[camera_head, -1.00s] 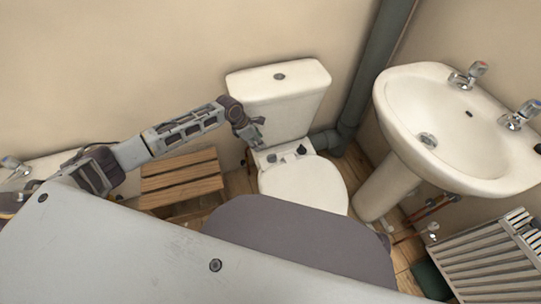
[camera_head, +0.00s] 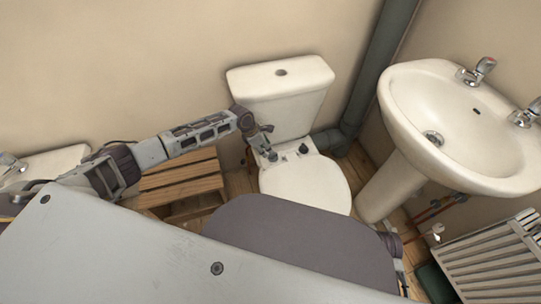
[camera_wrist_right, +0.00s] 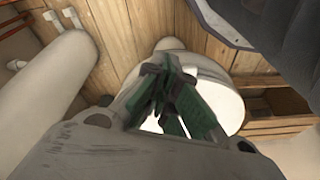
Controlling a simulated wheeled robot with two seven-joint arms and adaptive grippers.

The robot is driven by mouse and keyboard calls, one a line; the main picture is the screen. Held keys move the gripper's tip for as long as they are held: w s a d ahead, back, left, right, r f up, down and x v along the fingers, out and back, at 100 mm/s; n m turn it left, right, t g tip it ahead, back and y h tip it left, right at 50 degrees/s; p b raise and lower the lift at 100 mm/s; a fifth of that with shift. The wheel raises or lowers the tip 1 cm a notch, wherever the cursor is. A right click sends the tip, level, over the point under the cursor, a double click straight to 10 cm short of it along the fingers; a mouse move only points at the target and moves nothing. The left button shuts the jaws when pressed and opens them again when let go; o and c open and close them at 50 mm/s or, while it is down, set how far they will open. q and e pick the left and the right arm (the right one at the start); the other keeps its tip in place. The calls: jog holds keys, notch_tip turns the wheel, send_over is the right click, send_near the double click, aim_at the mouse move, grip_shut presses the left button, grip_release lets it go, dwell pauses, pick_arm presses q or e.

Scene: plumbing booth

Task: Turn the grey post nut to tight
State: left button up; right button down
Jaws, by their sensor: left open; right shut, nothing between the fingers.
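The white toilet (camera_head: 305,185) stands against the wall with its cistern behind. Two small dark grey fittings, a left one (camera_head: 272,156) and a right one (camera_head: 303,149), sit on the ledge between cistern and bowl. I cannot tell which, if either, is the grey post nut. My left gripper (camera_head: 268,141) is open, just above and beside the left fitting; I cannot tell whether it touches. In the right wrist view my right gripper (camera_wrist_right: 172,100) has its green-padded fingers shut and empty, low in front of the white bowl (camera_wrist_right: 228,105).
A wooden slatted stool (camera_head: 180,185) stands left of the toilet under my left arm. The basin (camera_head: 455,125) on its pedestal (camera_head: 390,185) and a white radiator (camera_head: 490,260) are at right. A grey waste pipe (camera_head: 375,75) runs up the corner.

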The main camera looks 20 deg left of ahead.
aim_at(268, 158)
pick_arm(q)
jog(key=b+x, duration=0.1)
jog(key=x, duration=0.2)
jog(key=shift+w+d+f, duration=0.1)
jog(key=shift+f, duration=0.25)
jog(key=shift+b+x, duration=0.55)
jog(key=shift+x, duration=0.2)
jog(key=shift+w+d+f, duration=0.1)
jog(key=shift+d+f, duration=0.1)
jog(key=shift+f, duration=0.35)
pick_arm(e)
jog(key=shift+t, duration=0.5)
jog(key=r, duration=0.4)
jog(key=shift+w+a+r, duration=0.2)
jog(key=shift+a+r, duration=0.05)
jog(key=shift+a, duration=0.05)
pick_arm(q)
grip_shut()
pick_arm(e)
jog(key=shift+f, duration=0.1)
